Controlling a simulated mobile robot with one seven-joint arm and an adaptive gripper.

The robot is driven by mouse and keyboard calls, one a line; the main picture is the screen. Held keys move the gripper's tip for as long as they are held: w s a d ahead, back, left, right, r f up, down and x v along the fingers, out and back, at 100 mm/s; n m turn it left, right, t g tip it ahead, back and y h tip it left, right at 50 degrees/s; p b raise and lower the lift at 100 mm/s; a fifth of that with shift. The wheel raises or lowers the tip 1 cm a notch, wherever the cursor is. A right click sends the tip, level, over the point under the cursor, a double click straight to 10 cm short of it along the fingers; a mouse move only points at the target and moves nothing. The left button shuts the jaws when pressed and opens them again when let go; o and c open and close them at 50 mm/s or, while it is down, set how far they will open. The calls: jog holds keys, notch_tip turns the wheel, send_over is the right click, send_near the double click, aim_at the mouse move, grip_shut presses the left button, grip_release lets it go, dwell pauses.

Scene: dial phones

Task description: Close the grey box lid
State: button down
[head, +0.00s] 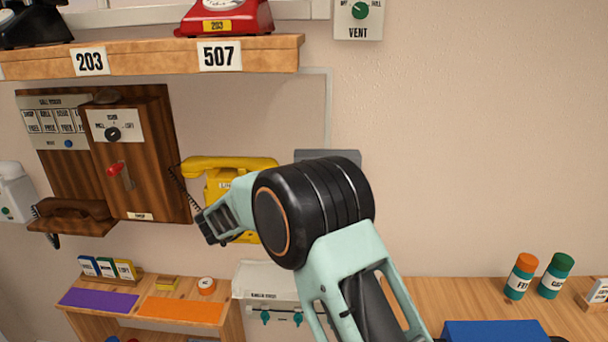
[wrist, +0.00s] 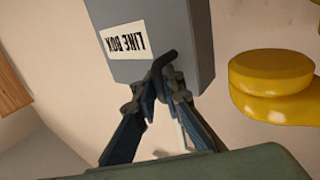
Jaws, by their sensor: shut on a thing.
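The grey box (wrist: 140,20), labelled LINE BOX, fills the top of the wrist view, where its label appears upside down. In the head view only the top of the grey box (head: 328,155) shows on the wall; my arm hides the rest. My gripper (wrist: 164,82) is at the label-side edge of the box, its fingers closed together on a dark, bent handle (wrist: 166,62). I cannot tell how far the lid stands open. My fingertips are not clear in the head view.
A yellow phone (head: 222,177) hangs just left of the box; it also shows in the wrist view (wrist: 270,85). A shelf (head: 150,58) with phones is above. Below right, a wooden counter (head: 450,295) holds two bottles.

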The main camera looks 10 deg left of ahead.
jog(key=shift+w+a, duration=0.35)
jog(key=shift+a, duration=0.05)
jog(key=shift+r, duration=0.15)
jog(key=c, duration=2.3)
grip_release()
jog(key=shift+a, duration=0.15)
jog(key=shift+c, duration=0.2)
jog(key=shift+s, duration=0.1)
jog(key=v, duration=1.2)
